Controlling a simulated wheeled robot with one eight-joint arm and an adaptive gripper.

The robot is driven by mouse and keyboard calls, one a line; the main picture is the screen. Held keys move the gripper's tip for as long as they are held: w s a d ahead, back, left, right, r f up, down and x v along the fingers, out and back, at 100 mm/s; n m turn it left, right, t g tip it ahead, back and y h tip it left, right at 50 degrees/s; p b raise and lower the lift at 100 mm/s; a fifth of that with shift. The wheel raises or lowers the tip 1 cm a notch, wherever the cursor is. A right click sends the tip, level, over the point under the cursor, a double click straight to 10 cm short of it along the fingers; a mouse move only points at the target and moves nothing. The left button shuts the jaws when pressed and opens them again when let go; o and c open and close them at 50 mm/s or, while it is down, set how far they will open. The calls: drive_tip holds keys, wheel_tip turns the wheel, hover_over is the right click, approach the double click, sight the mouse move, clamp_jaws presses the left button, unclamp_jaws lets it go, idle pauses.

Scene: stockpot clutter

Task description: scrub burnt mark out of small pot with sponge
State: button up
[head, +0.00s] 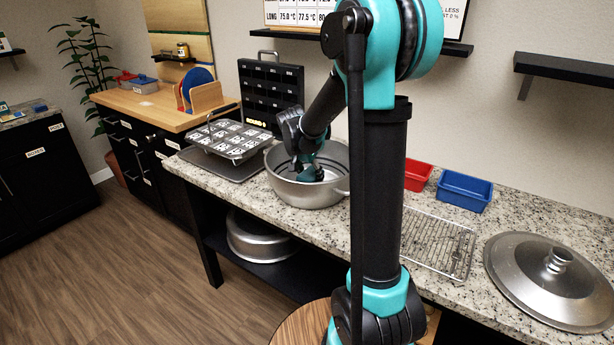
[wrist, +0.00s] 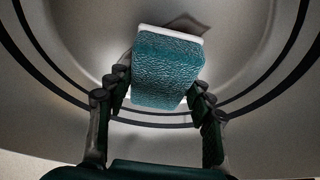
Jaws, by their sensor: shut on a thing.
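A wide silver pot (head: 318,202) stands open on the granite counter, left of my arm's column. My gripper (head: 303,166) reaches down inside it. In the wrist view my gripper (wrist: 161,88) is shut on a teal sponge (wrist: 166,70) with a pale back layer, one finger at each side. The sponge also shows as a dark green patch in the head view (head: 313,174). It is over the pot's inside; whether it touches the metal I cannot tell. A brown, angular mark (wrist: 188,22) shows just past the sponge's far edge, partly hidden by it.
A muffin-type tray (head: 232,140) and black slotted rack (head: 272,92) stand left of the pot. Right are a red bin (head: 418,176), blue bin (head: 464,190), wire rack (head: 440,243) and large lid (head: 553,280). Another pot (head: 258,240) sits on the shelf below.

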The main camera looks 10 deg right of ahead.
sight(299, 176)
drive_tip(key=shift+w+d+f, duration=0.1)
drive_tip(key=shift+d, duration=0.75)
drive_tip(key=shift+w+d+f, duration=0.1)
drive_tip(key=shift+d, duration=0.7)
drive_tip(key=shift+s+a+f, duration=0.1)
drive_tip(key=shift+s+a, duration=0.1)
drive_tip(key=shift+a, duration=1.55)
drive_tip(key=shift+s+a+f, duration=0.1)
drive_tip(key=shift+s+a, duration=0.1)
drive_tip(key=shift+a, duration=1.5)
drive_tip(key=shift+w+d, duration=0.2)
drive_tip(key=shift+d, duration=1.55)
drive_tip(key=shift+w+d+f, duration=0.1)
drive_tip(key=shift+w+d, duration=0.1)
drive_tip(key=shift+d, duration=1.5)
drive_tip(key=shift+r, duration=3.05)
drive_tip(key=shift+r, duration=0.1)
drive_tip(key=shift+r, duration=1.4)
